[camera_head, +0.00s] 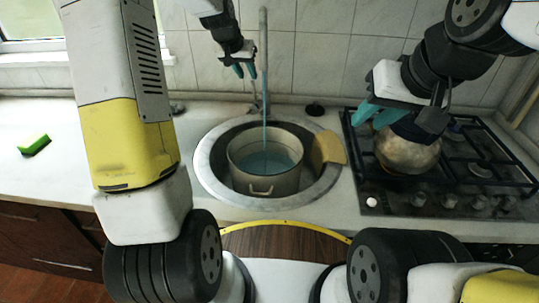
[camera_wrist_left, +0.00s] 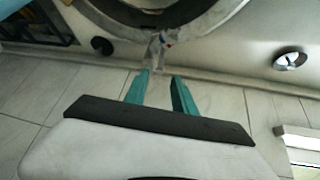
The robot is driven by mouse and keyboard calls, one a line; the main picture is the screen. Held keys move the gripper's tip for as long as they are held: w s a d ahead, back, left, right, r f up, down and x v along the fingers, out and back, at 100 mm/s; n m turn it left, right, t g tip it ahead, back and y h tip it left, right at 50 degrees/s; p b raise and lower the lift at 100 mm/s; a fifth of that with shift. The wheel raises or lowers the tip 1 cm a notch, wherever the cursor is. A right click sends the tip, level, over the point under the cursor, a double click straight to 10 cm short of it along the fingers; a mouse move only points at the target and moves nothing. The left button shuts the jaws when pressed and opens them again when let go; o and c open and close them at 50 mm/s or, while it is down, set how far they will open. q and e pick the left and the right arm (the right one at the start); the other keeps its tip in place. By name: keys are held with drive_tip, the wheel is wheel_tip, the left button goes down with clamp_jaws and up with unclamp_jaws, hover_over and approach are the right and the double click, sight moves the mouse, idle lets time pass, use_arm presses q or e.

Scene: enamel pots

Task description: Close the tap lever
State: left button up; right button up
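The grey tap (camera_head: 263,50) rises behind the sink, and a thin blue stream of water (camera_head: 264,135) runs from it into the pot. The lever cannot be clearly made out in the head view. My left gripper (camera_head: 245,72) hangs just left of the tap's upright pipe, open and empty. In the left wrist view its teal fingers (camera_wrist_left: 158,90) are apart, and the tap body (camera_wrist_left: 157,48) shows beyond the fingertips, close to the gap between them. My right gripper (camera_head: 376,116) is above the stove, its teal fingers apart, with nothing seen between them.
An enamel pot (camera_head: 262,180) with water stands in the round sink (camera_head: 207,170). A tan board or cloth (camera_head: 328,148) lies on the sink's right rim. A round pot (camera_head: 407,155) sits on the black stove (camera_head: 460,195) below my right gripper. A green sponge (camera_head: 34,144) lies on the left counter.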

use_arm(q)
drive_tip(key=shift+s, duration=0.15)
drive_tip(key=c, duration=0.5)
drive_tip(key=s+a+n, duration=0.1)
drive_tip(key=n, duration=0.1)
drive_tip(key=s+a+f+n+h, duration=0.1)
drive_tip(key=s+n, duration=0.1)
drive_tip(key=s+a+n+h, duration=0.1)
drive_tip(key=s, duration=0.1)
drive_tip(key=shift+s+f+n, duration=0.1)
drive_tip(key=shift+f+n, duration=0.25)
drive_tip(key=shift+n, duration=0.05)
clamp_jaws()
drive_tip(key=n+t+h, duration=0.1)
drive_tip(key=n+t, duration=0.1)
drive_tip(key=n, duration=0.6)
approach(254, 93)
drive_tip(key=shift+a+x, duration=0.15)
drive_tip(key=shift+x, duration=1.2)
drive_tip(key=shift+a+x, duration=0.1)
drive_tip(key=shift+x, duration=1.3)
